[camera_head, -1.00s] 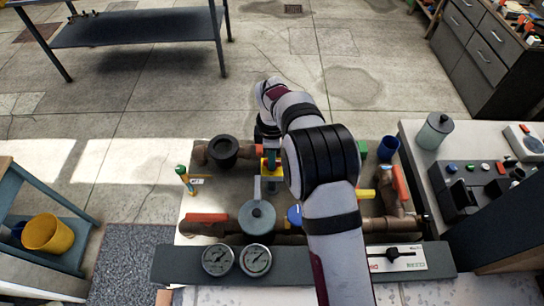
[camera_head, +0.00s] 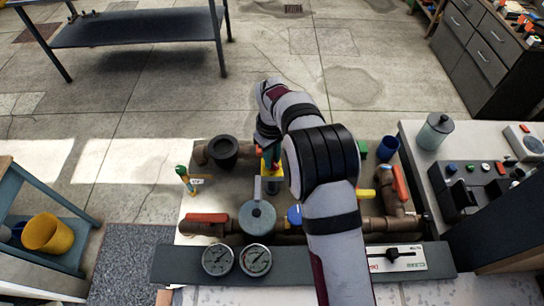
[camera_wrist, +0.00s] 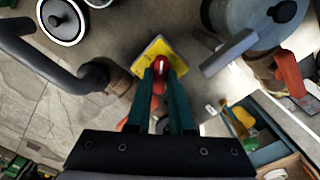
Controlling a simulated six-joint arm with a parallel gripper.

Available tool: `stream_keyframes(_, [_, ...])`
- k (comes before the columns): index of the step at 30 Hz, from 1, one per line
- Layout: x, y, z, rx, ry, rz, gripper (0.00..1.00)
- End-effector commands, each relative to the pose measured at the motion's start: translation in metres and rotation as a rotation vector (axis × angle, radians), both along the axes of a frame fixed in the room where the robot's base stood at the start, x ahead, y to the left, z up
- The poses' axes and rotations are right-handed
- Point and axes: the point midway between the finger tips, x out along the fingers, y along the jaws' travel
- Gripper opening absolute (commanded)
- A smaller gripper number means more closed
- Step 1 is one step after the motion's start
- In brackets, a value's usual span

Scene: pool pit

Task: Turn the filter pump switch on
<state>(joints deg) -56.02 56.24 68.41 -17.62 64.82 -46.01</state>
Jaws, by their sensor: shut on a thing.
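My gripper (camera_wrist: 163,75) is shut on a small red handle (camera_wrist: 159,66) in the wrist view. The handle stands at a yellow plate (camera_wrist: 156,48), and the teal fingers hide part of it. In the head view my gripper (camera_head: 270,158) is over the pipe board, at the yellow part (camera_head: 264,167) beside the black round fitting (camera_head: 223,152). I cannot read a label that names the filter pump switch.
A grey-blue lidded pot (camera_head: 257,219) with an upright lever stands close in front of my gripper. Two gauges (camera_head: 220,260) sit at the front edge. Red valve handles (camera_head: 206,217) lie on the brown pipes. A button console (camera_head: 472,186) is at right.

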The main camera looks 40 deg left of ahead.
Motion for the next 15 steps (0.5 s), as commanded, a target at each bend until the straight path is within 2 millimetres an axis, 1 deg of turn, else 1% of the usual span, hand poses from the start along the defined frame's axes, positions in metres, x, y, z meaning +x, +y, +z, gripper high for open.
stream_keyframes(9, [-0.0001, -0.001, -0.0003, -0.003, 0.001, -0.293, 0.0])
stream_keyframes(15, [-0.0001, -0.0011, -0.0004, -0.003, 0.001, -0.455, 0.0])
